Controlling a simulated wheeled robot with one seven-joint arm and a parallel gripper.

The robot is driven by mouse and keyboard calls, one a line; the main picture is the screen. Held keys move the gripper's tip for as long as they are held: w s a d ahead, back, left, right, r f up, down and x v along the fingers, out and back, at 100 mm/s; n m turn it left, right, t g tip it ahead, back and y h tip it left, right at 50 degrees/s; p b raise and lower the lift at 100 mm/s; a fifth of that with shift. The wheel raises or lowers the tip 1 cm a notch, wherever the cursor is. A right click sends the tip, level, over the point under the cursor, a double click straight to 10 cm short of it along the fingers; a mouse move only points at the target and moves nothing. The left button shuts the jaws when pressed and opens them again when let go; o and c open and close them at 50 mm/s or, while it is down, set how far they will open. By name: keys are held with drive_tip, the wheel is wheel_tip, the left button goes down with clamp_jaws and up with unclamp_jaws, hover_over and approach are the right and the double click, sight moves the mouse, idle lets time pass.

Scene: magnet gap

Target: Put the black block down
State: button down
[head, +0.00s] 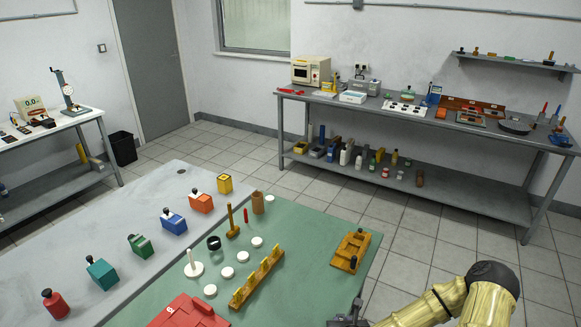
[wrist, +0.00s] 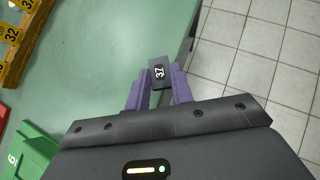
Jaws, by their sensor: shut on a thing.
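I cannot tell whether the block touches the mat. In the head view my gripper (head: 347,318) is at the bottom edge, partly cut off, and the block cannot be made out there.
A yellow slotted rack (head: 257,279), white discs (head: 228,272) and a red box (head: 188,314) stand on the mat. A wooden tray (head: 350,250) lies near the mat's right edge. A green numbered thing (wrist: 30,150) shows at lower left in the wrist view. Tiled floor lies beyond the edge.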

idle(0.3)
drive_tip(key=r, duration=0.1)
drive_tip(key=w+r, duration=0.1)
drive_tip(key=r, duration=0.3)
drive_tip(key=shift+w+r, duration=0.25)
drive_tip(key=shift+f, duration=0.1)
